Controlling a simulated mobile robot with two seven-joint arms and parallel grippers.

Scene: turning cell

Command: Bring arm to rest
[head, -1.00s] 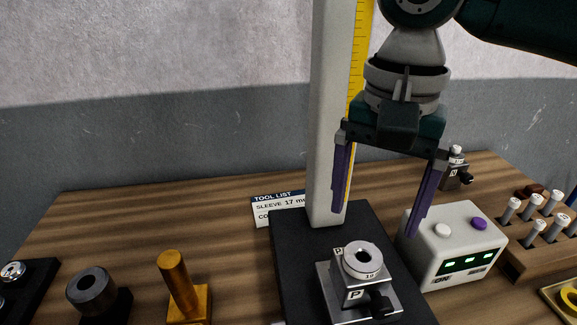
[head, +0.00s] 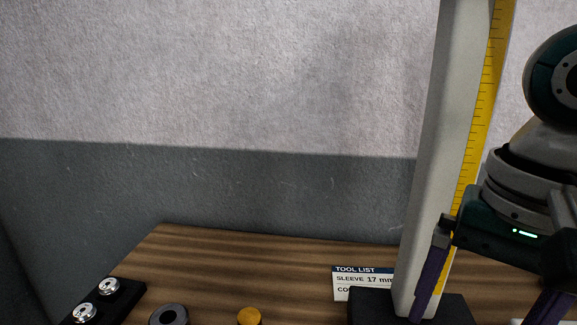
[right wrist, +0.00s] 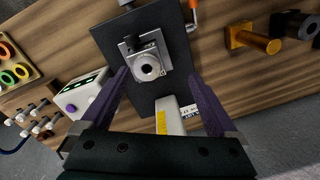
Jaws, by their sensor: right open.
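My right gripper (head: 482,312) is at the right edge of the head view, its purple fingers spread and nothing between them. Its left finger overlaps the foot of a pale column with a yellow scale (head: 440,150); I cannot tell the gap. In the right wrist view the open fingers (right wrist: 158,76) point toward a silver tool holder (right wrist: 147,66) on a black base (right wrist: 184,50). The holder appears beyond the fingertips, not gripped. The column shows end-on between the fingers, close to the wrist. My left gripper is in neither view.
A white box with green lights (right wrist: 85,93) and a rack of pegs (right wrist: 40,118) stand beside the base. On the other side are a brass piece (right wrist: 252,39) and a dark ring (head: 168,315). A tool list card (head: 362,281) stands behind.

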